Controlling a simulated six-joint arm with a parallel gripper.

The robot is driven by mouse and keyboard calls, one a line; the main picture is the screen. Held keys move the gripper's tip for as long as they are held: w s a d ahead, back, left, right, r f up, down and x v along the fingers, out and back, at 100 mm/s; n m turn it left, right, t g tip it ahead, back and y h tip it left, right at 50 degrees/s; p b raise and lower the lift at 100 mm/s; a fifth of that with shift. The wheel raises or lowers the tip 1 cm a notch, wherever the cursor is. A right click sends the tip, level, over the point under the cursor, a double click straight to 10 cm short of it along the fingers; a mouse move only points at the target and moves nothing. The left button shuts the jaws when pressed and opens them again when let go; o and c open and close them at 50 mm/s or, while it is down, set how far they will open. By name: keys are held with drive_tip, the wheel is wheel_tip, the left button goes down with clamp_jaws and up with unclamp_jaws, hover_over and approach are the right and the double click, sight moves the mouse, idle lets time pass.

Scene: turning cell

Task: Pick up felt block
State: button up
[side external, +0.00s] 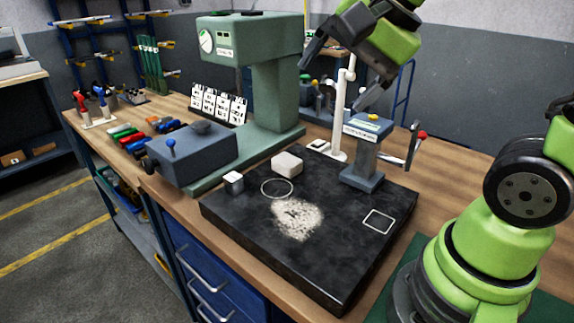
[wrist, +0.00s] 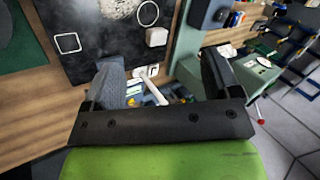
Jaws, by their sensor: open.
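An off-white block with rounded edges, which looks like the felt block (side external: 287,163), lies on the black surface plate (side external: 325,245) near its back edge, just behind a white circle outline. In the wrist view the block (wrist: 156,37) shows beyond my fingers, near the circle. My gripper (side external: 330,86) is open and empty, raised well above the plate and to the right of the block. In the wrist view the two fingers of my gripper (wrist: 160,60) are spread wide with nothing between them.
A small grey cube with a pale top (side external: 233,182) stands left of the circle. A grey stand (side external: 364,160) with a lever rises at the plate's back right, near a white post (side external: 341,115). A green machine (side external: 275,90) stands behind. Pale powder (side external: 297,218) covers the plate's middle.

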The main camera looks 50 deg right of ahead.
drive_tip(key=w+d+f+m, duration=0.3)
drive_tip(key=w+m, duration=0.3)
drive_tip(key=m, duration=0.1)
drive_tip(key=m+g+h, duration=0.1)
drive_tip(key=m+g, duration=0.1)
drive_tip(key=m, duration=1.3)
approach(287, 159)
drive_tip(key=x, duration=0.4)
drive_tip(key=shift+s+d+f, duration=0.1)
drive_tip(key=shift+s+f, duration=0.05)
drive_tip(key=shift+f, duration=0.25)
drive_tip(key=shift+w+x, duration=0.15)
drive_tip(key=shift+x, duration=1.35)
drive_tip(key=shift+w+x, duration=0.1)
drive_tip(key=shift+x, duration=1.35)
drive_tip(key=shift+r, duration=0.15)
drive_tip(key=c, duration=1)
